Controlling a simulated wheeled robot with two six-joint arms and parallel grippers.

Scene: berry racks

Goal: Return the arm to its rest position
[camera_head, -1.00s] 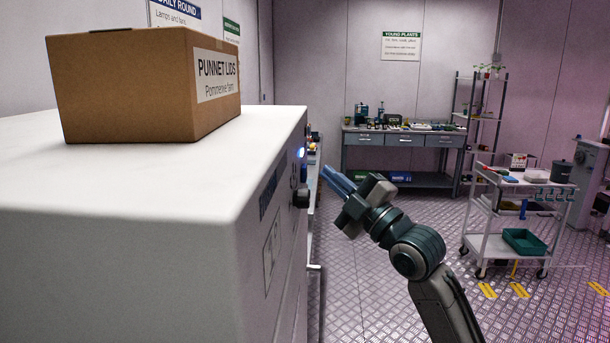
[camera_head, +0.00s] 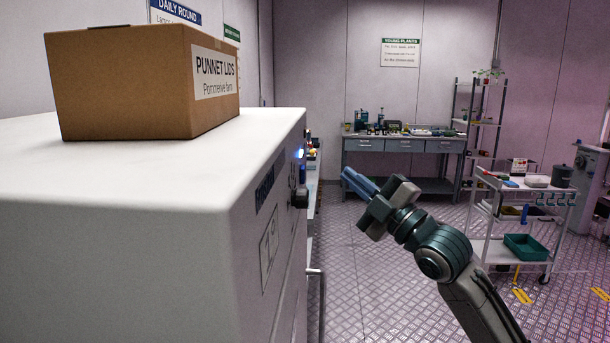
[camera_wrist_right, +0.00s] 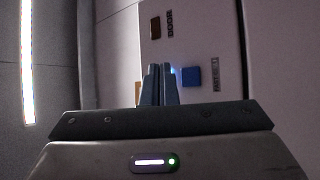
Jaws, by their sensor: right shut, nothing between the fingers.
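My right gripper (camera_head: 350,179) is raised in the middle of the head view, its blue fingers pointing up and to the left toward the white cabinet (camera_head: 130,250). The fingers are shut and hold nothing. A gap of floor shows between them and the cabinet's side. In the right wrist view the shut fingers (camera_wrist_right: 158,84) stand side by side in front of a pale panel with a brown square, a blue square button (camera_wrist_right: 191,76) and lettering partly too small to read. My left gripper is not in view.
A cardboard box of punnet lids (camera_head: 140,82) sits on the cabinet top. A trolley (camera_head: 495,250) with a green tray (camera_head: 526,246) stands at right. A workbench (camera_head: 402,145) is at the back. Open floor lies between.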

